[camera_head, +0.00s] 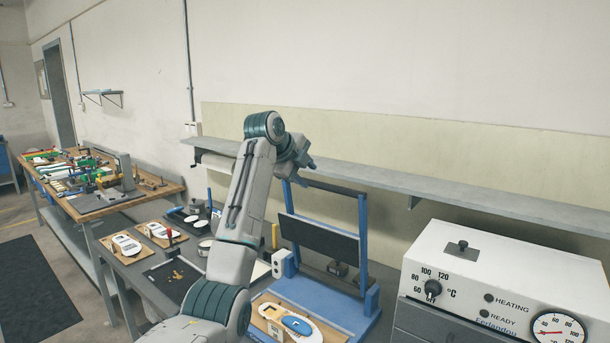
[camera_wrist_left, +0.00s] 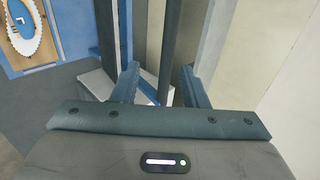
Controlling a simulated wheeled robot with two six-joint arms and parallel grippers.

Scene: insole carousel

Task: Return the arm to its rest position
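My left arm rises from the bottom of the head view and bends at a teal joint. My left gripper (camera_head: 300,170) is in the air in front of the wall shelf, above and left of the blue press frame. In the left wrist view its two blue fingers (camera_wrist_left: 160,85) stand apart with nothing held between them. A white insole with a blue patch lies on a wooden board (camera_wrist_left: 12,52), at the upper left of that view. My right gripper is not in view.
The blue press frame (camera_head: 363,245) stands on the bench behind my arm. A grey wall shelf (camera_head: 450,189) runs close behind the gripper. A white heating unit (camera_head: 480,262) with dials is at right. Wooden boards (camera_head: 126,256) lie at left. A cluttered wooden table (camera_head: 150,193) stands farther left.

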